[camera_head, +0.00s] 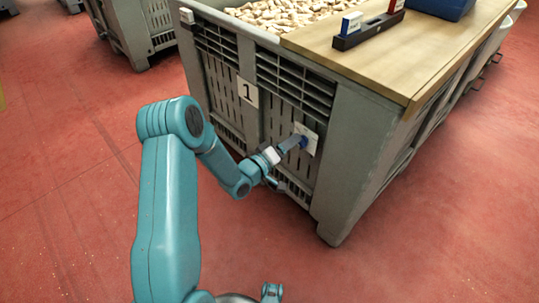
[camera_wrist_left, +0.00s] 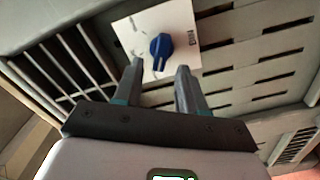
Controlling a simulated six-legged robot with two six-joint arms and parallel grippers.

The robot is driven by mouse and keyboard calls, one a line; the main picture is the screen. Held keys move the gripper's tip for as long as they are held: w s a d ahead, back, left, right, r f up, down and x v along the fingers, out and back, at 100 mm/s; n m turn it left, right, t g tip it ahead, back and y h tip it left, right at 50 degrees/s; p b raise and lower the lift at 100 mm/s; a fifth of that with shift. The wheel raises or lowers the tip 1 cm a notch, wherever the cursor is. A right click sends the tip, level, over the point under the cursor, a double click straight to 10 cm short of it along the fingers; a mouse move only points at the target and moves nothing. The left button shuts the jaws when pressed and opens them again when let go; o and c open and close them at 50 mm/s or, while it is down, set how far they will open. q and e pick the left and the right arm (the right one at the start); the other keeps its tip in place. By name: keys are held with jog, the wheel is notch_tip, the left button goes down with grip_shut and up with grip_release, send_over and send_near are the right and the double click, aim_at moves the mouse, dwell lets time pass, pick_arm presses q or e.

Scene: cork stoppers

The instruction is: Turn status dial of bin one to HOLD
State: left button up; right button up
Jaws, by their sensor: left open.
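Bin one is a grey slatted crate (camera_head: 350,150) full of corks, with a white "1" plate (camera_head: 248,92) on its side. The status dial is a blue knob (camera_wrist_left: 161,46) on a white square plate (camera_wrist_left: 181,20) fixed to that side. The plate also shows in the head view (camera_head: 311,142). My left gripper (camera_wrist_left: 158,70) is open, its two fingers pointing at the plate, one to either side of the knob's lower part. I cannot tell whether they touch it. The plate's small lettering is too small to read. My right gripper is not seen clearly.
A wooden board (camera_head: 390,48) lies across the bin's top, with a dark holder (camera_head: 368,30) carrying blue-white and red blocks, and a blue tray (camera_head: 440,6). Another grey bin (camera_head: 140,30) stands at the back left. The red floor at left and front is clear.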

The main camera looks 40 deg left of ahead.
pick_arm(q)
jog(key=s+a+p, duration=0.1)
jog(key=s+p, duration=0.1)
jog(key=s, duration=1.2)
jog(key=shift+s+p, duration=0.15)
jog(key=shift+p, duration=0.25)
